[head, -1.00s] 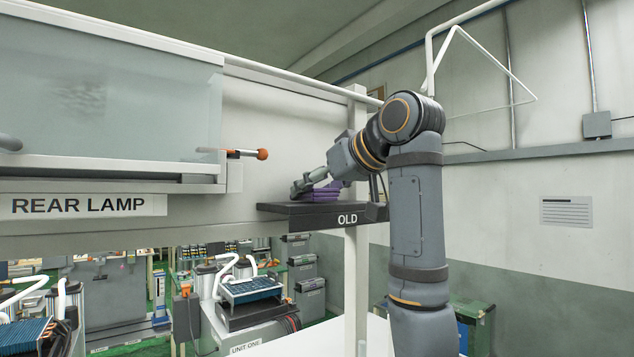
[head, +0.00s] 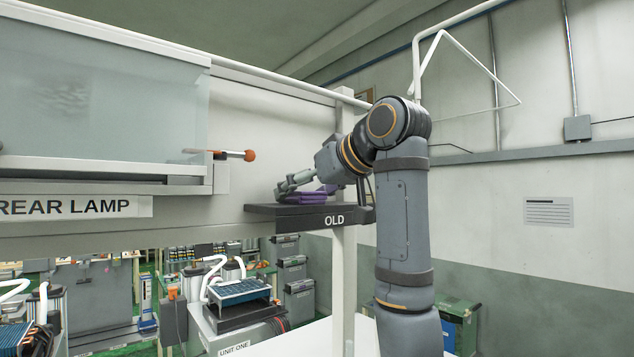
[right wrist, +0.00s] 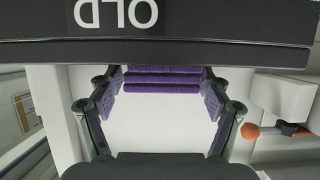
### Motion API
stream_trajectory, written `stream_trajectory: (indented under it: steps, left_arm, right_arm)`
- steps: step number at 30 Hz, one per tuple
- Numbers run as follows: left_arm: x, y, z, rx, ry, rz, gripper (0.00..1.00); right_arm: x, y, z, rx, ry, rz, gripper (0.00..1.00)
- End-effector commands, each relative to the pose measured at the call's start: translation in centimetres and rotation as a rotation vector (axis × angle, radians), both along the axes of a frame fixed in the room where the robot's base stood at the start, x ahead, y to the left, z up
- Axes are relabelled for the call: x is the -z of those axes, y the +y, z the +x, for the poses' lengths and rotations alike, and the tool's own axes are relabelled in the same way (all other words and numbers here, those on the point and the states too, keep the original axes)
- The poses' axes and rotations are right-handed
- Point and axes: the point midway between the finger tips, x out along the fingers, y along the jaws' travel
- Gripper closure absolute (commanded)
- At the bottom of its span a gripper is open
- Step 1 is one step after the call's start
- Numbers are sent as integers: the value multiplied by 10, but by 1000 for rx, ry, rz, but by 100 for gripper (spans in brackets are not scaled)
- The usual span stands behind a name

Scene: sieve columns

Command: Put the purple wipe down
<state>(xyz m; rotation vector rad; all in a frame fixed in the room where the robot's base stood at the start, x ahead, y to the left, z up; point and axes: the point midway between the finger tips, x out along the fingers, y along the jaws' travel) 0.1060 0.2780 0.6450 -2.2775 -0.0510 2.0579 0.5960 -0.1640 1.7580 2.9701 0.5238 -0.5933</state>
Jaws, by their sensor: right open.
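The purple wipe (head: 305,197) lies folded in layers on the dark shelf marked OLD (head: 291,217). It shows as purple bands in the right wrist view (right wrist: 161,84). My right gripper (head: 288,188) is at the wipe, over the shelf. In the right wrist view its two fingers (right wrist: 160,98) are spread wide, one on each side of the wipe, with a pale gap between them. Their inner pads look purple. Whether a finger still touches the wipe I cannot tell. My left gripper is not in view.
A glass-fronted REAR LAMP housing (head: 100,110) is left of the shelf, with an orange-tipped knob (head: 249,155) sticking out near the gripper. A white post (head: 343,270) stands by the shelf. Below is a UNIT ONE station with a blue-topped tray (head: 240,290).

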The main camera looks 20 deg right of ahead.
Motion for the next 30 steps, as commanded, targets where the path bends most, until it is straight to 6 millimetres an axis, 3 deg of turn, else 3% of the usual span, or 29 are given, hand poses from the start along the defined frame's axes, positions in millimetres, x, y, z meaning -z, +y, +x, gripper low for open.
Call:
stream_trajectory:
  steps: [7, 14, 21, 30]
  left_arm:
    - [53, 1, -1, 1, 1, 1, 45]
    - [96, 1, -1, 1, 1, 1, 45]
    - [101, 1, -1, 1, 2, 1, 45]
    - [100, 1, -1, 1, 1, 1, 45]
  right_arm:
    - [-13, -26, -48, 4, -7, 1, 22]
    - [-23, -31, -68, 1, -3, 0, 22]
    - [-40, -39, -87, 1, -3, 1, 22]
    - [-42, -40, -88, 1, -2, 0, 22]
